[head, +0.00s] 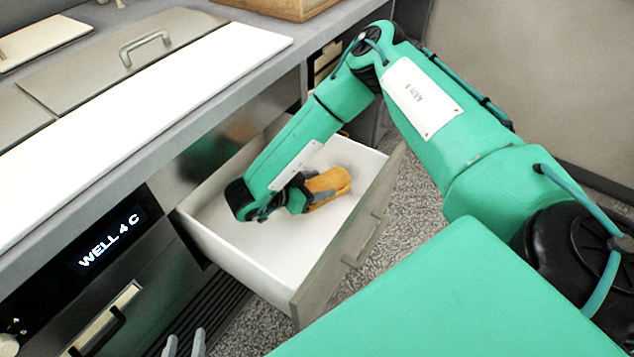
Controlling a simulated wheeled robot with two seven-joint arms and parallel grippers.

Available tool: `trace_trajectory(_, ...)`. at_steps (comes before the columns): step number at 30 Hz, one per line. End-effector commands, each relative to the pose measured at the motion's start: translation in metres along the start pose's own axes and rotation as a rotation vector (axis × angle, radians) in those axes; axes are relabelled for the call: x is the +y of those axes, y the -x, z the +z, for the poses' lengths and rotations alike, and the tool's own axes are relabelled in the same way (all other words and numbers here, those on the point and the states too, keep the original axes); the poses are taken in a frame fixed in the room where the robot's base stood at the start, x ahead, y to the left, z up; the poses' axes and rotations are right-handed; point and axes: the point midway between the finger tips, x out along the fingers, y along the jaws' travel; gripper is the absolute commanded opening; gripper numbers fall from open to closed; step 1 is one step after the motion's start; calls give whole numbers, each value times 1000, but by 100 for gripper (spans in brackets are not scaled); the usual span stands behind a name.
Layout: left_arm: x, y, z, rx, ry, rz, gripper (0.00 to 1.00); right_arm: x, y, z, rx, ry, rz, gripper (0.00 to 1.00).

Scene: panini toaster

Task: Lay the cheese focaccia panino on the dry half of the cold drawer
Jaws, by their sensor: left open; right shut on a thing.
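The cold drawer (235,255) is pulled open below the counter, with a white interior. The cheese focaccia panino (330,186), golden brown, is inside the drawer's outline, over its right part. My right gripper (303,194) is shut on the panino, reaching down into the drawer. I cannot tell whether the panino touches the drawer floor. The right end of the floor looks greyer and speckled; the left part looks plain white. The arm hides the drawer's far middle. My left gripper (185,343) shows only its grey fingertips at the bottom edge, apart and empty.
A white board (150,115) lies along the counter, beside a metal lid with a handle (145,42). A wooden box (275,8) stands at the back. A display reading "WELL 4 C" (108,240) is left of the drawer. Carpet shows beyond the drawer front (345,240).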

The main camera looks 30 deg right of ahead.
Motion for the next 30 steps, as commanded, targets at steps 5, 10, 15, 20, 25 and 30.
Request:
trace_trajectory(5,2,-1,-2,23,3,6,41,0,-2,4,0,0,0,22)
trace_trajectory(10,2,-1,0,20,3,6,41,0,-2,4,0,0,0,76)
trace_trajectory(15,2,-1,1,17,3,6,41,0,-2,4,0,0,0,76)
trace_trajectory(20,2,0,1,13,3,5,41,0,-1,2,0,-1,0,76)
trace_trajectory(25,-6,4,0,-45,-8,-15,41,-1,8,-10,-1,-1,-3,76)
trace_trajectory(30,-13,6,2,-110,-15,-32,41,-1,42,-9,-1,0,-5,76)
